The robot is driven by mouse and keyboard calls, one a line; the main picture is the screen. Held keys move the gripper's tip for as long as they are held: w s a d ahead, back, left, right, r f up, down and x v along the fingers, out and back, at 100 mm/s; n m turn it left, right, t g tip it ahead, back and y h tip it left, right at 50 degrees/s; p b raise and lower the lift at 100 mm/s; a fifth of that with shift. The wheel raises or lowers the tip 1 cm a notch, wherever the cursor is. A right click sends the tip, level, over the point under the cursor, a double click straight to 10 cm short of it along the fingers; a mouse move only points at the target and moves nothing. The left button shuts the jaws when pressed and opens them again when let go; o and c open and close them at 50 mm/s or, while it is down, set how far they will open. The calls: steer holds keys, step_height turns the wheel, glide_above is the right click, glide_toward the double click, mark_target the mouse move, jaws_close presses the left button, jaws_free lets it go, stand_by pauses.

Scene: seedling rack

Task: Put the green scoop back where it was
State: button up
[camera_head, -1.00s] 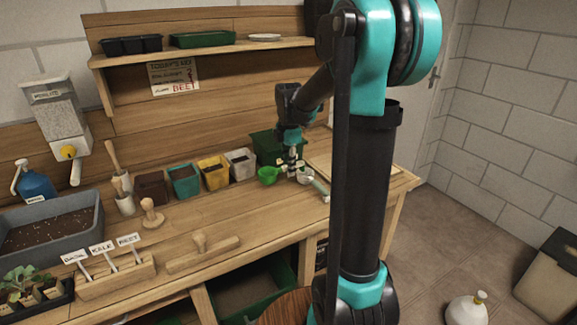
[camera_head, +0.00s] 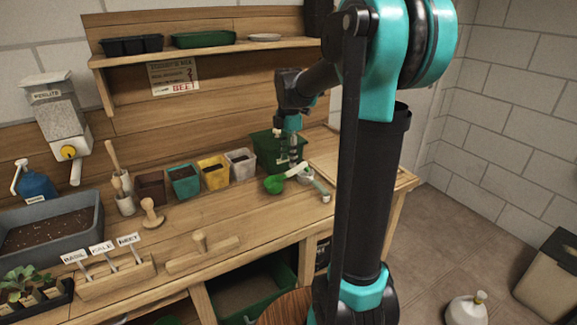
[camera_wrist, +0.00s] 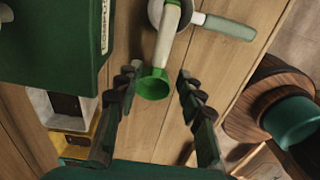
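The green scoop (camera_head: 274,185) lies at the right of the workbench, its pale handle pointing up and right. In the wrist view its green bowl (camera_wrist: 154,86) is between and beyond my fingertips, and its handle crosses over a white-bowled scoop (camera_wrist: 156,12). Whether the two scoops touch is unclear. The white-bowled scoop has a grey-green handle (camera_head: 322,191). My gripper (camera_head: 291,163) is above the green scoop. In the wrist view my gripper (camera_wrist: 157,72) has its fingers apart, with nothing gripped between them.
A dark green bin (camera_head: 264,152) stands just behind the scoops, with a row of small pots to its left, including a yellow pot (camera_head: 214,172). A pale board (camera_head: 333,158) lies to the right.

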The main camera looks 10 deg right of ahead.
mark_target(289, 172)
step_height(289, 172, up, 9)
steer(key=shift+f, duration=0.15)
stand_by(0.4)
